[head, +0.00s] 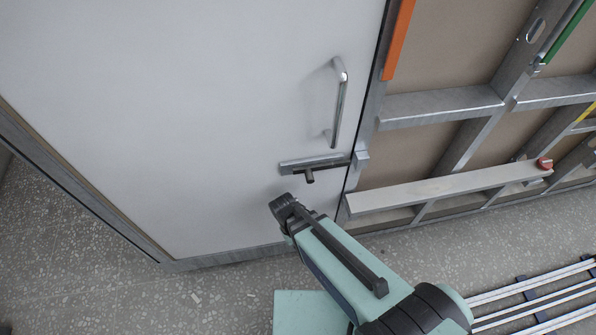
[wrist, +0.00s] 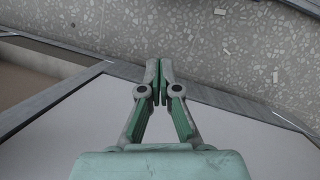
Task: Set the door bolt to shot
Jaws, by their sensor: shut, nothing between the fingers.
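The door bolt (head: 328,161) is a dark grey metal slide lying nearly level on the white door (head: 190,110), low near its right edge. Its stubby dark knob (head: 309,176) hangs below the slide, left of the middle. A small grey keeper (head: 361,158) sits on the frame just right of the door edge. I cannot tell whether the bar enters it. My gripper (wrist: 160,82) is shut and empty in the wrist view, its fingertips over the speckled floor. The bolt is not in the wrist view. In the head view my arm's end is below the bolt, apart from it.
A chrome pull handle (head: 340,103) stands above the bolt. To the right is an open metal stud wall with a level pale rail (head: 450,188) and a red item (head: 544,163) on it. Speckled floor (head: 215,297) lies below the door; rails (head: 540,303) run at lower right.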

